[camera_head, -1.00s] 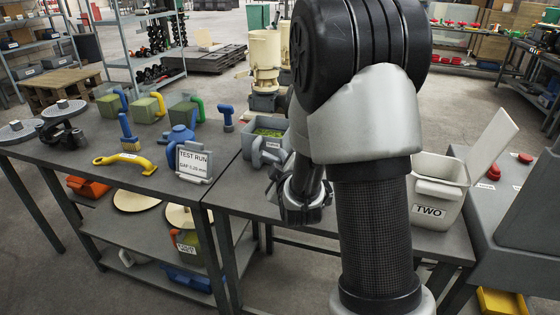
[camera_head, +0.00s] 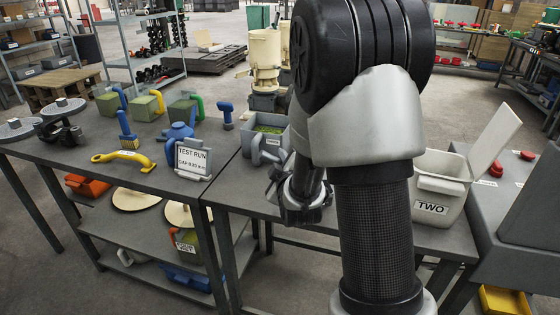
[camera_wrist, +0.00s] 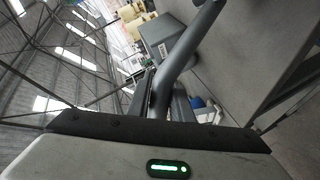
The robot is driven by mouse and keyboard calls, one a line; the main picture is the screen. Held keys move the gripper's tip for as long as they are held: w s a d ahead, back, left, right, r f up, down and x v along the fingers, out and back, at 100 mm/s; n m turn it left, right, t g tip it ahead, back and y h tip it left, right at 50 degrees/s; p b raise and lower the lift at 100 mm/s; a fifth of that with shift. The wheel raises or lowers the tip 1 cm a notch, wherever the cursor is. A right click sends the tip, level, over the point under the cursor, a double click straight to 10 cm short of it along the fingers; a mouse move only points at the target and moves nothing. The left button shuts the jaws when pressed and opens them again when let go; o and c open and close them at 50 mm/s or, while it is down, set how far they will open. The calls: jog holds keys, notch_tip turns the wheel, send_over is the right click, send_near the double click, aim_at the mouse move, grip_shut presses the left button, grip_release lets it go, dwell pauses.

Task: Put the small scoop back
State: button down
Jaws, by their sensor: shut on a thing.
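My gripper (camera_head: 274,182) is in front of the grey bin in the head view, partly hidden by my own arm. It is shut on a grey handle (camera_head: 258,150), which appears to be the small scoop's. In the wrist view the grey tube-like handle (camera_wrist: 187,55) runs up and right from between the fingers (camera_wrist: 163,105). The scoop's bowl cannot be made out. The grey bin (camera_head: 246,138) holds green pellets and stands at the back of the right bench, just behind the handle. I cannot tell whether scoop and bin touch.
A TEST RUN sign (camera_head: 193,161), blue tools and a yellow-handled tool (camera_head: 124,159) are on the left bench (camera_head: 75,160). Green-filled scoops with coloured handles (camera_head: 146,106) stand behind. A white bin marked TWO (camera_head: 437,190) is at right. Bare bench top (camera_head: 232,190) lies left of my gripper.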

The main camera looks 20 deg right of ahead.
jog(key=shift+f+b, duration=0.6)
jog(key=shift+b, duration=0.3)
jog(key=shift+f+b, duration=0.15)
jog(key=shift+b, duration=0.3)
jog(key=shift+c, duration=1.5)
grip_release()
